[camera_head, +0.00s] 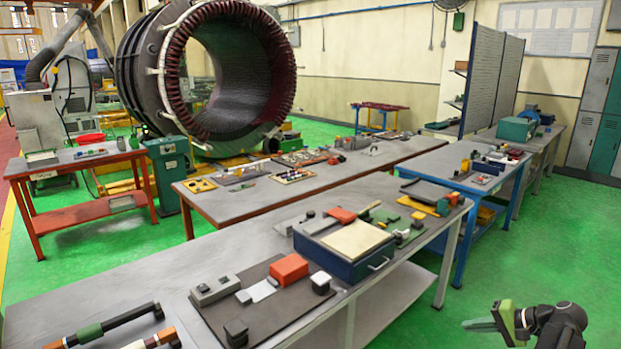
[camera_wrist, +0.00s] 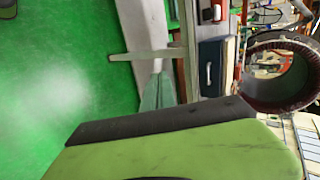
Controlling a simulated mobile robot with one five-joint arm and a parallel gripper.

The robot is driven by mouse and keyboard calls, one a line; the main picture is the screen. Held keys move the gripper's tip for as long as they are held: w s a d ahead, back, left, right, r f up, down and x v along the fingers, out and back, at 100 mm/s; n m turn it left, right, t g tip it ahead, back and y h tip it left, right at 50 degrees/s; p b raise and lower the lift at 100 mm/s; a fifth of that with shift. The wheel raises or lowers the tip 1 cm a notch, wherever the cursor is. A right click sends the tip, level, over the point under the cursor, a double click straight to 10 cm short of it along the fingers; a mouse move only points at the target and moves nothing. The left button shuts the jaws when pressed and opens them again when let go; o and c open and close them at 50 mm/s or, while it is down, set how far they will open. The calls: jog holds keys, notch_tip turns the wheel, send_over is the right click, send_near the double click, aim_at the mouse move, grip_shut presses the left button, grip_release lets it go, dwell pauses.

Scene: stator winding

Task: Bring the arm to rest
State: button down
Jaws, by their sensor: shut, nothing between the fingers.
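My gripper (camera_head: 480,324) shows at the lower right of the head view, with a green body and a dark wrist behind it. Its fingers point left and are shut with nothing between them. It hangs over the green floor, to the right of the near workbench and apart from it. In the wrist view my gripper's fingertips (camera_wrist: 157,90) show above the large green housing, with green floor to their left. The wrist view is turned on its side.
The near grey workbench (camera_head: 130,275) holds a dark mat (camera_head: 265,318), an orange block (camera_head: 288,269) and a blue drawer box (camera_head: 340,262). The large stator (camera_head: 215,75) stands at the back. Green floor (camera_head: 560,235) is clear on the right.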

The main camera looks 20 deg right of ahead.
jog(key=w+a+f+n+g+y, duration=0.1)
jog(key=w+a+n+g, duration=0.1)
jog(key=w+a, duration=0.55)
jog(key=w+a+n+g+y, duration=0.15)
jog(key=w+a, duration=0.35)
jog(key=a, duration=0.6)
jog(key=w+a+f+n+g+y, duration=0.1)
jog(key=w+a+n, duration=0.2)
jog(key=w+a, duration=0.45)
jog(key=s+a+f+n+g+h, duration=0.1)
jog(key=a+f+n+g+h, duration=0.1)
jog(key=a, duration=0.8)
jog(key=s+a+f+n+g+h, duration=0.1)
jog(key=s+a+f+n+g, duration=0.1)
jog(key=a, duration=0.8)
jog(key=s+a+f+n+g+h, duration=0.1)
jog(key=a+f+n+g+h, duration=0.15)
jog(key=a, duration=0.75)
jog(key=d, duration=0.1)
jog(key=d+t+h, duration=0.1)
jog(key=d, duration=0.1)
jog(key=s+d+h, duration=0.1)
jog(key=d, duration=0.1)
jog(key=shift+f, duration=0.35)
jog(key=shift+d, duration=0.1)
